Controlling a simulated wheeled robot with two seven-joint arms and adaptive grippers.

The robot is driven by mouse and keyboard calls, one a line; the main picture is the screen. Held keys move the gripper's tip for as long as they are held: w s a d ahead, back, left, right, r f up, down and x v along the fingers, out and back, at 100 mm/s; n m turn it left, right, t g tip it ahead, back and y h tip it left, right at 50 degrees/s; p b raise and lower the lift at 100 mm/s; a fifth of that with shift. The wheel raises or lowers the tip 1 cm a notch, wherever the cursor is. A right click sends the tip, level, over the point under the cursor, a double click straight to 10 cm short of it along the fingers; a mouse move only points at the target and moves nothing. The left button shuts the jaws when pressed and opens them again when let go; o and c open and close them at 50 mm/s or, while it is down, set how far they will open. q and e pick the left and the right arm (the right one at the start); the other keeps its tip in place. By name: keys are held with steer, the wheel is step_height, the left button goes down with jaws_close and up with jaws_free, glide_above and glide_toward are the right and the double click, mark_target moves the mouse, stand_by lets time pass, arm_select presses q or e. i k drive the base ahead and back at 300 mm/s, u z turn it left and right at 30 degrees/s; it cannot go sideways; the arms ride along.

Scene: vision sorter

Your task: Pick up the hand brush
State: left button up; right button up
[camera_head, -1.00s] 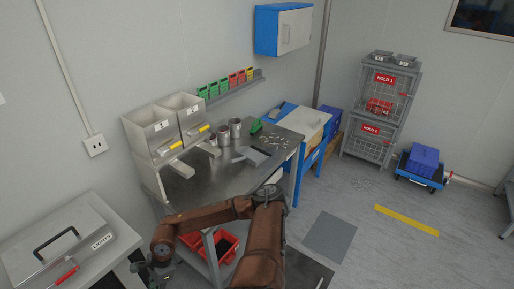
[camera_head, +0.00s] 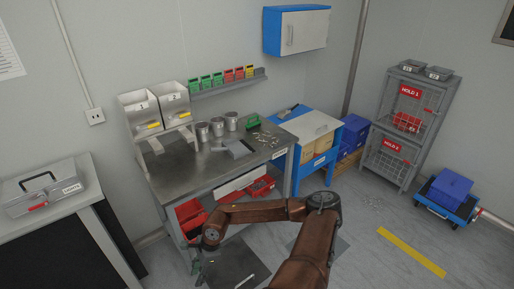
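A small green object (camera_head: 253,120) lies at the back right of the steel workbench (camera_head: 190,172), beside scattered small pieces. It may be the hand brush, but it is too small to be sure. A grey, dustpan-like piece (camera_head: 238,149) lies in front of it. My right arm crosses the lower middle, in front of the bench. My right gripper (camera_head: 195,260) hangs at the arm's left end, low and well apart from the green object. Its fingers are too small and dark to show whether they are open. My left gripper is not in view.
Metal cups (camera_head: 217,127) and two numbered hoppers (camera_head: 142,117) stand on the bench. Red bins (camera_head: 262,187) sit below its top. A blue cabinet (camera_head: 309,127) stands right of the bench, a toolbox (camera_head: 43,190) at left.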

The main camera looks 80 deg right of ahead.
mark_target(250, 127)
steer(key=u, duration=1.75)
steer(key=k, duration=2.7)
steer(key=z, duration=3.75)
steer(key=i, duration=2.75)
steer(key=u, duration=0.7)
